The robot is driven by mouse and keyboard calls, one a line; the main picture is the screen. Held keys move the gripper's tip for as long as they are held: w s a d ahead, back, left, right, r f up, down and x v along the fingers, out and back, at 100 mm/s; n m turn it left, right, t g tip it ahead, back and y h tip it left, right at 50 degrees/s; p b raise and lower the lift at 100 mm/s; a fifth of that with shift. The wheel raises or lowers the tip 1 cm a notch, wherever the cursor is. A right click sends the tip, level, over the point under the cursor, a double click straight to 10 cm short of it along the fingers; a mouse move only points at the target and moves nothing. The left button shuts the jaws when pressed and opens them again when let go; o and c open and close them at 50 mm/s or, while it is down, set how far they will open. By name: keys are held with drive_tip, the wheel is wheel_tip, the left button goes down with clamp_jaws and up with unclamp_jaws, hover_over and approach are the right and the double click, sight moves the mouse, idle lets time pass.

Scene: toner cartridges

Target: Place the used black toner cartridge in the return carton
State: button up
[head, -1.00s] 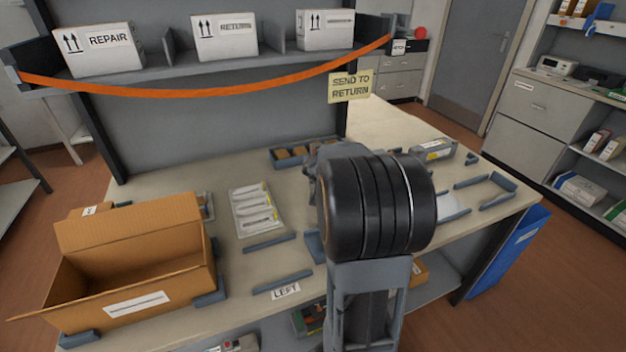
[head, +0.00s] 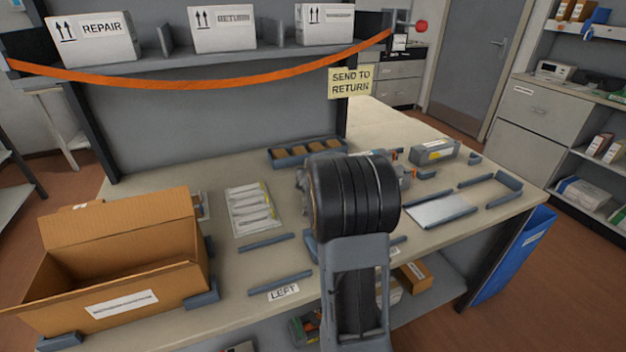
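An open brown carton (head: 125,291) with a white label too small to read stands at the left front of the table, its back flap raised. I cannot confirm that it is the return carton. A grey cartridge-like unit (head: 435,151) with a yellow-orange label lies at the back right. I cannot make out a black toner cartridge; the large black ribbed cylinder is part of my arm.
The table (head: 240,275) has low grey guide strips, a tray of white packets (head: 253,208), a dark tray with brown pieces (head: 305,152) and a flat pale plate (head: 440,209). A shelf above holds white boxes behind an orange strap (head: 215,83).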

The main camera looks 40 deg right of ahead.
drive_tip(key=o, duration=0.7)
drive_tip(key=shift+f, duration=0.1)
drive_tip(key=o, duration=0.5)
drive_tip(key=shift+c, duration=0.2)
